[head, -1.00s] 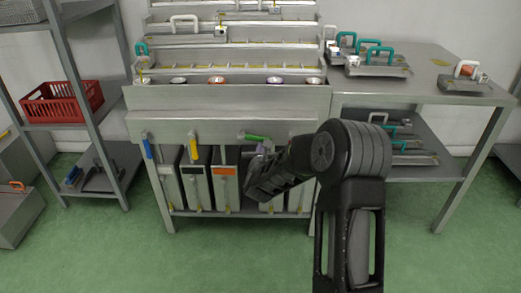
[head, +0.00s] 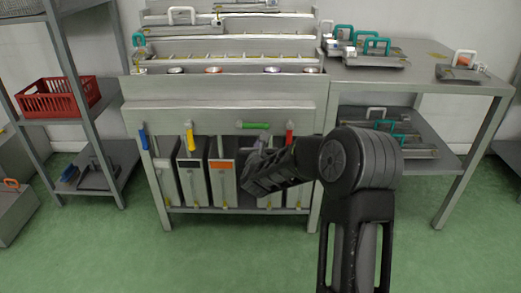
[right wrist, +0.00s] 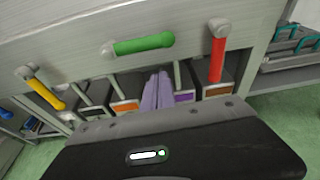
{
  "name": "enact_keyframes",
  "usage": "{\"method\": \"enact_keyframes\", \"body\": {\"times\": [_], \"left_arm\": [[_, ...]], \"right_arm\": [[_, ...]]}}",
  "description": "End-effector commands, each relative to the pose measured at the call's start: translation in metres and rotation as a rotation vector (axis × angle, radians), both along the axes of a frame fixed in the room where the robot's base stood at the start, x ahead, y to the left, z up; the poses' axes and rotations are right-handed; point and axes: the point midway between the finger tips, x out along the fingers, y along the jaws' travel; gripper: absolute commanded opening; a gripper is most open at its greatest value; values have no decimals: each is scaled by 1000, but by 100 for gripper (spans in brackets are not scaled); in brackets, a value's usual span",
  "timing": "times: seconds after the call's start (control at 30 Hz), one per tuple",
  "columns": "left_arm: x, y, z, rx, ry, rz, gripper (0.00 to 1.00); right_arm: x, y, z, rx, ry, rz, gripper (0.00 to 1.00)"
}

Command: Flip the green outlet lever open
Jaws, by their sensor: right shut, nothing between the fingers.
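The green outlet lever (head: 254,125) is on the front of the steel bench, lying about level, with its grey pivot at the left end and its handle pointing right. It also shows in the right wrist view (right wrist: 143,44), above my fingers. My right gripper (head: 258,148) is just below the lever in the head view, its fingers shut and empty. In the right wrist view its purple-grey fingers (right wrist: 157,92) point up toward the bench front, with a visible gap below the green handle. My left gripper is out of view.
The red lever (head: 289,134) hangs down to the right of the green one. The yellow lever (head: 190,137) and blue lever (head: 143,139) hang to the left. Several upright containers (head: 222,172) stand on the shelf below. A side table (head: 420,79) stands at right; the green floor in front is open.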

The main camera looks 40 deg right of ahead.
Motion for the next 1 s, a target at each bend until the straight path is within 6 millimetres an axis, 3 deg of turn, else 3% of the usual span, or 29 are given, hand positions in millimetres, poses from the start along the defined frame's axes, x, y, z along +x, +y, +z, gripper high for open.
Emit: {"method": "enact_keyframes", "body": {"times": [0.03, 0.1, 0.3, 0.5, 1.0], "left_arm": [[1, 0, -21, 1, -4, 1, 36], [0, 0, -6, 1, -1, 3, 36], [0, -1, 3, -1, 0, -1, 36], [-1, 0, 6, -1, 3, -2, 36], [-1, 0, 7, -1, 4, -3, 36]], "right_arm": [[2, 0, -17, 1, -1, 1, 0], [-11, 10, 1, 1, -1, 2, 0], [-48, 37, 12, 1, 0, 3, 0], [-70, 54, 18, 1, 1, 2, 0], [-75, 58, 19, 1, 1, 1, 0]]}}
